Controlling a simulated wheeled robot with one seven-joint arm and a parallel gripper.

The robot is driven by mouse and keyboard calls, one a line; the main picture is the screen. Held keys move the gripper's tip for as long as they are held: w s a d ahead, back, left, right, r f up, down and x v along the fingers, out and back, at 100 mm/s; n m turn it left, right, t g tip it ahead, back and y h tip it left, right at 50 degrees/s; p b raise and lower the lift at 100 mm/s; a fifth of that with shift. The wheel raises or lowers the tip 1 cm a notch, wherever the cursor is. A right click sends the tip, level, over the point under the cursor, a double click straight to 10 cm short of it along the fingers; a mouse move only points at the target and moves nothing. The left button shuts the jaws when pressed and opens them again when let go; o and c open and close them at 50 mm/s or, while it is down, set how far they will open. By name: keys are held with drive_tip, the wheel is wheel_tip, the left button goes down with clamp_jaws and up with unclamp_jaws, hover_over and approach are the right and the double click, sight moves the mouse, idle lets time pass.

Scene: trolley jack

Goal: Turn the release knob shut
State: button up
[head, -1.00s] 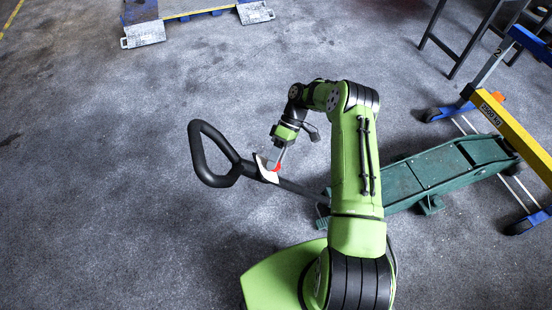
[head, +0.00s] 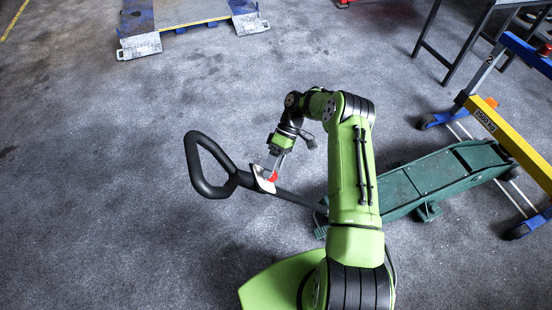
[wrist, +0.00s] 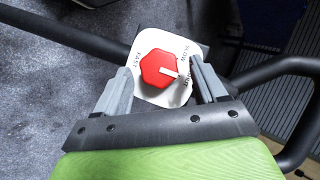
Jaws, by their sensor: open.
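The release knob (wrist: 160,68) is a red, many-sided knob with a pale pointer line, on a white dial plate (wrist: 151,96) with printed words; "FAST" and "SLOW" can be read. In the wrist view the pointer line points right, toward the right finger. My gripper (wrist: 161,82) is open, with one grey finger on each side of the knob; I cannot tell if either touches it. In the head view the knob (head: 272,176) shows small and red below my gripper (head: 273,166). The plate sits on the black jack handle (head: 297,198), which has a loop grip (head: 194,165).
The green trolley jack (head: 430,178) lies on the floor behind my arm. A blue and yellow gantry (head: 500,130) and a dark metal table (head: 436,30) stand at the right. A ramp lift (head: 185,15) is at the back left. The left floor is clear.

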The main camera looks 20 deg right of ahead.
drive_tip(key=v, duration=1.1)
drive_tip(key=shift+r, duration=0.2)
drive_tip(key=shift+d+r, duration=0.1)
